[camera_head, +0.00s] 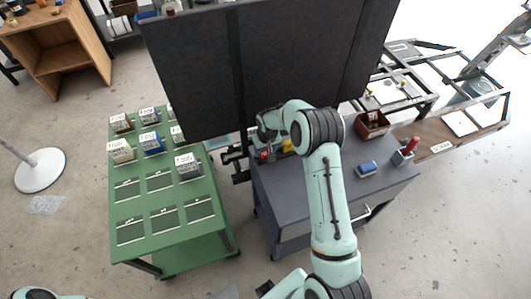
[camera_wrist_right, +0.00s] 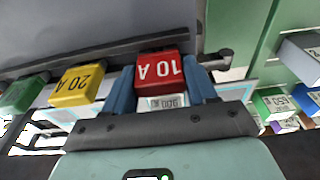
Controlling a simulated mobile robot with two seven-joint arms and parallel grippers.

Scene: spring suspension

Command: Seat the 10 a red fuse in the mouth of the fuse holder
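The 10 A red fuse (camera_wrist_right: 158,70) is in the right wrist view, its lettering upside down. My right gripper (camera_wrist_right: 162,80) has one blue finger close against each side of it and appears shut on it. A small white label with dark characters (camera_wrist_right: 166,102) shows just below the fuse, between the fingers. In the head view my right gripper (camera_head: 266,138) is at the far left of the grey workbench (camera_head: 300,195), beside the dark panel. I cannot make out the mouth of the fuse holder. My left gripper is not in view.
A yellow 20 A fuse (camera_wrist_right: 77,85) and a green fuse (camera_wrist_right: 22,96) stand left of the red one. A large dark panel (camera_head: 270,60) rises behind the bench. A green table (camera_head: 165,235) holds labelled boxes.

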